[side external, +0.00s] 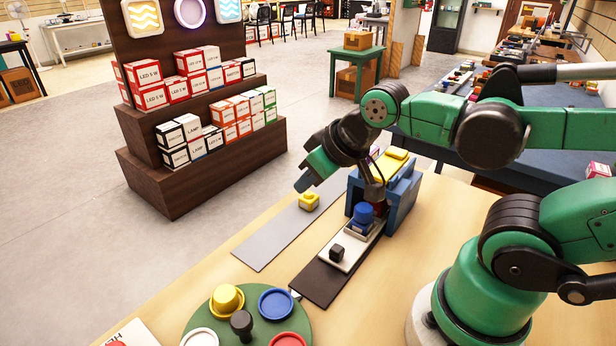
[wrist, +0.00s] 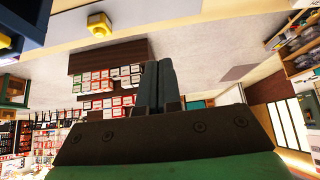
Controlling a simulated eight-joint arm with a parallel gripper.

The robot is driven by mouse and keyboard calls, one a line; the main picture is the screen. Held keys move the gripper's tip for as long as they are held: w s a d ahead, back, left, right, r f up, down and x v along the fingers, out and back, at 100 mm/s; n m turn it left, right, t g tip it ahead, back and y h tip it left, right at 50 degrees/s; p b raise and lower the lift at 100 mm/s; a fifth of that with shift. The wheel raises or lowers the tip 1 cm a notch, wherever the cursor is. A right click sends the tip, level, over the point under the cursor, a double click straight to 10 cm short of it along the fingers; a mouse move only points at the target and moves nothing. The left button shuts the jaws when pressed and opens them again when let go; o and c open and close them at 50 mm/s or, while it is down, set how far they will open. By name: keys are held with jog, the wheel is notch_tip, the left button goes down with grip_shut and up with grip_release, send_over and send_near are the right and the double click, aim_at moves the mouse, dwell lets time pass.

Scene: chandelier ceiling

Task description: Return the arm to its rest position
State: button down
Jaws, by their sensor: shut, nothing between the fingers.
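My green and dark gripper (side external: 304,182) hangs above the left part of the table (side external: 310,232), close to the grey strip and a yellow piece (side external: 309,201). In the wrist view its two dark fingers (wrist: 157,84) are pressed together with nothing between them, and they point toward the shelf of boxes. The yellow piece also shows in the wrist view (wrist: 91,22), apart from the fingers. My arm is bent and reaches left from its base at the right.
A blue machine (side external: 403,192) with a yellow top stands under my forearm. A dark strip (side external: 322,284) carries a white tray with blue and black pieces. A green round plate (side external: 256,320) with coloured dishes is in front. The boxed display shelf (side external: 190,185) stands beyond the table.

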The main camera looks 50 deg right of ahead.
jog(key=m+g, duration=0.7)
jog(key=m, duration=0.5)
send_near(396, 152)
jog(key=shift+w+d+f, duration=0.1)
jog(key=shift+d+f, duration=0.05)
jog(key=shift+f, duration=2.55)
jog(key=shift+f, duration=0.15)
jog(key=shift+f, duration=2.2)
